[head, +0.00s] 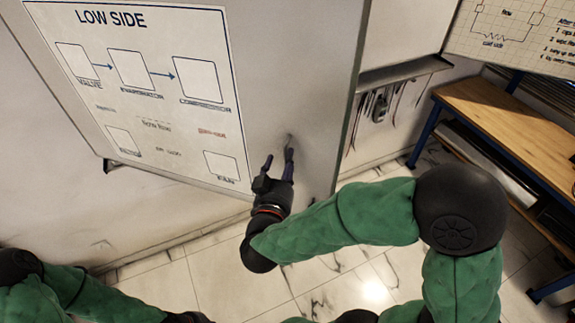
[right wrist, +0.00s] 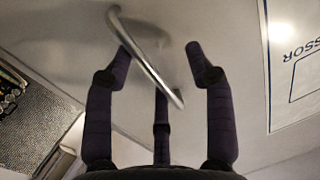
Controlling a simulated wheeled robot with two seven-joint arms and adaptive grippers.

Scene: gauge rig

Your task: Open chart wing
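The chart wing (head: 215,45) is a pale upright panel carrying a "LOW SIDE" flow chart (head: 140,70). Its bare right-hand strip ends at an edge beside a recess. My right gripper (head: 279,158) is at this bare strip, right of the chart. In the right wrist view, a curved metal handle (right wrist: 148,62) on the panel runs between the spread fingers of the right gripper (right wrist: 163,62), close to the left finger. I cannot tell whether they touch. The fingers are open. The handle is not clear in the head view. My left gripper is out of view; only its arm shows.
Right of the panel edge, a recess has a shelf (head: 405,73) with cables and a gauge-like device (head: 380,108) hanging below. A wooden-topped bench (head: 515,125) with blue legs stands at the right. The marble floor (head: 355,290) below is clear.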

